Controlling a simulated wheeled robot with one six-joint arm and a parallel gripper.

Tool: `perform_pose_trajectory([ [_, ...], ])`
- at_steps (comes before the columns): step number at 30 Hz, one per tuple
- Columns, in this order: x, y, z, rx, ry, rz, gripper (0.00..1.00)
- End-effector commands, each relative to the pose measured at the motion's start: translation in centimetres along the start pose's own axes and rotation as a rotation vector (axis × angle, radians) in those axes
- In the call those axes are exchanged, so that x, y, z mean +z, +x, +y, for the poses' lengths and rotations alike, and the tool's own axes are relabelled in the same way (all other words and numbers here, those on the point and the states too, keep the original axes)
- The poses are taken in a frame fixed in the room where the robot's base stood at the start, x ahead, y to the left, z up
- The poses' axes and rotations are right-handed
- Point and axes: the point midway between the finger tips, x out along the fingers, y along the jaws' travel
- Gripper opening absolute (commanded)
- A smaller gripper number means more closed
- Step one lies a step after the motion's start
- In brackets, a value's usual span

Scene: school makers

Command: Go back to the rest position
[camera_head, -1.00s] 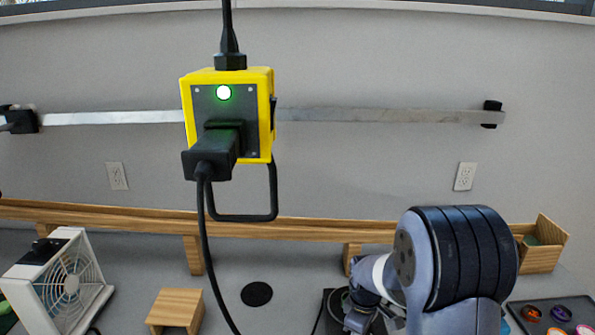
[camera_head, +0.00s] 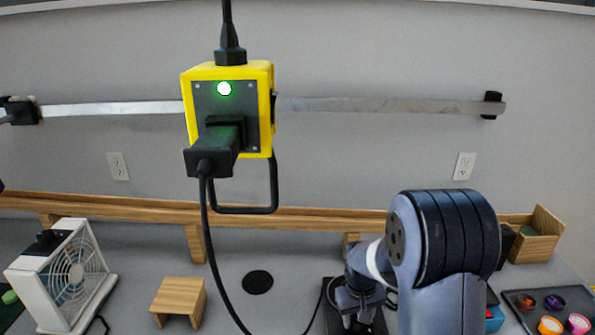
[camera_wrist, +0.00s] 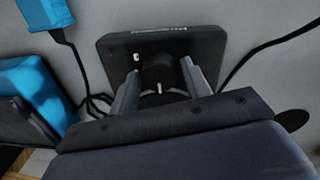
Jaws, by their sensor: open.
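My gripper (camera_wrist: 160,90) is open in the wrist view. Its two grey fingers stand on either side of a black round knob (camera_wrist: 158,70) on a dark flat box (camera_wrist: 112,52). I cannot tell whether the fingers touch the knob. In the head view my arm is bent down at the lower right over the bench, and its own links largely hide the fingertips and the box.
A yellow power box (camera_head: 262,110) with a lit green light and a plugged-in black plug (camera_head: 208,160) hangs at centre left. A white fan (camera_head: 62,275), a small wooden stand (camera_head: 180,296), and a dark tray (camera_head: 518,312) with colourful cups are on the bench. A blue object (camera_wrist: 28,85) lies left of my gripper.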

Motion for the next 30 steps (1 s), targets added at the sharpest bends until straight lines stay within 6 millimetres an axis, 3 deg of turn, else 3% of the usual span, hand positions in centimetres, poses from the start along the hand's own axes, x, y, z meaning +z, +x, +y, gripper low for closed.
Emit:
perform_pose_trajectory([
  [30,-0.16,-0.28,0.04,0.000,0.837,-0.057,0.46],
])
